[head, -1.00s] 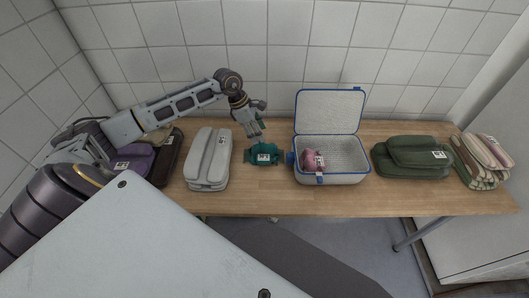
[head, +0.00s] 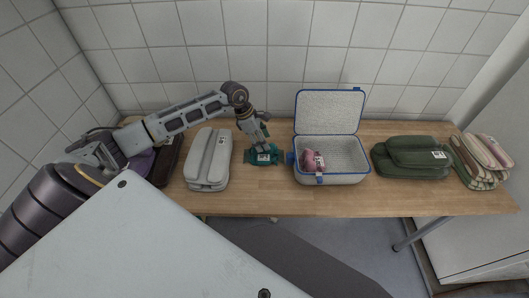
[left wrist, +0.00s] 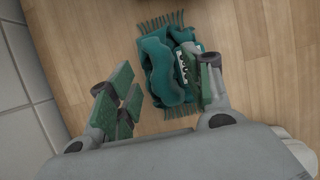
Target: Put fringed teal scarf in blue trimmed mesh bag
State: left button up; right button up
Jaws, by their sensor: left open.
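The fringed teal scarf (head: 264,157) lies bunched on the wooden table, between the pale folded bundle and the mesh bag. It also shows in the left wrist view (left wrist: 165,68), with fringe at both ends and a white label. My left gripper (head: 258,143) is over the scarf, pointing down. In the left wrist view my left gripper (left wrist: 165,95) is open, one finger to the left of the scarf and the other over its right side by the label. The blue trimmed mesh bag (head: 330,178) stands open with its lid up, a pink item (head: 313,160) inside. My right gripper is not in view.
A pale grey folded bundle (head: 208,158) lies left of the scarf. Dark green folded cloth (head: 411,157) and striped cloths (head: 483,160) lie right of the bag. A tiled wall (head: 270,60) stands close behind the table.

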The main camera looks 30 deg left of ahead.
pick_arm(q)
jog(key=shift+x, duration=1.4)
jog(key=shift+s, duration=0.1)
grip_shut()
